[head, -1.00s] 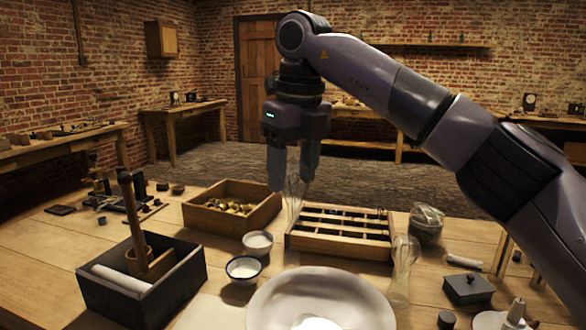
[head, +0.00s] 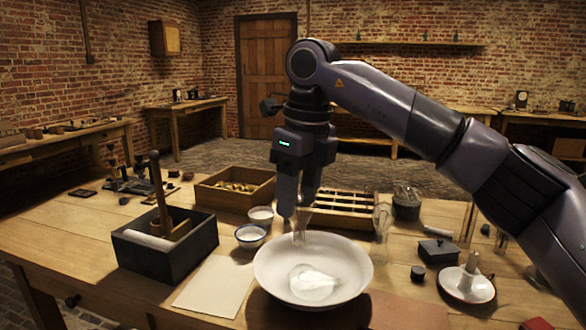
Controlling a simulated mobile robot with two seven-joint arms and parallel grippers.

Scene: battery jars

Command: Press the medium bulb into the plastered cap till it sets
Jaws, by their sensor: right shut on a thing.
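My right gripper (head: 297,208) is shut on a clear glass bulb (head: 300,228), which hangs below the fingertips over the far part of a wide white bowl (head: 266,274). The glass is faint, so I cannot tell whether its lower end touches anything. A pale, glossy mass (head: 314,284) lies in the bowl; I cannot tell exactly what it is. Another clear glass piece (head: 382,220) stands upright at the right of the slotted wooden rack (head: 345,222). I cannot pick out the plastered cap. My left gripper is not in view.
A dark box (head: 148,259) with a wooden-handled tool stands at left. Two small bowls of white stuff (head: 250,235) and an open wooden box (head: 212,196) stand behind the wide bowl. A lidded dark box (head: 437,252) and a white dish (head: 466,287) stand at right. A paper sheet (head: 213,286) lies bare.

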